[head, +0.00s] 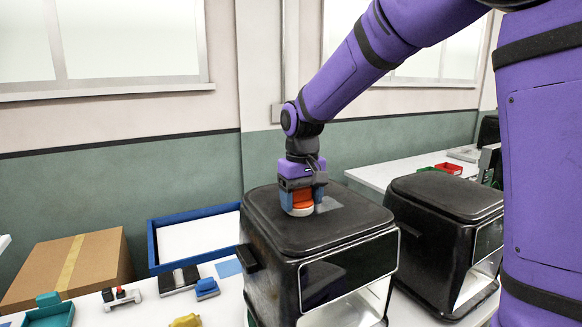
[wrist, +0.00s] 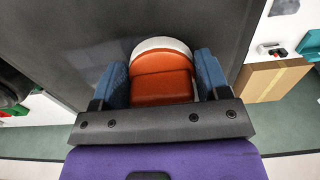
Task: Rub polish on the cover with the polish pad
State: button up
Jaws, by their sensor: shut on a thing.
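The cover is the dark top of the black box-shaped fryer (head: 265,217) in the middle of the head view. It fills the upper middle of the wrist view (wrist: 100,35). My gripper (head: 303,197) points down over the cover and is shut on the polish pad. The pad (head: 302,210) has an orange-red body and a pale rim. In the wrist view the pad (wrist: 162,80) sits between the two blue fingers, its pale edge against the cover. A lighter, shiny patch shows on the cover beside the pad. The pad's underside is hidden.
A second black fryer (head: 445,197) stands close on the right. A blue-rimmed tray (head: 152,245), a cardboard box (head: 100,262), a blue block (head: 207,288) and a yellow item (head: 186,321) lie to the left. A red bin (head: 448,168) sits on the far bench.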

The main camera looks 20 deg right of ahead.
jog(key=shift+a, duration=0.4)
notch_tip(320, 180, up, 2)
jog(key=shift+d+r, duration=0.15)
jog(key=shift+r, duration=2.9)
jog(key=shift+s, duration=0.15)
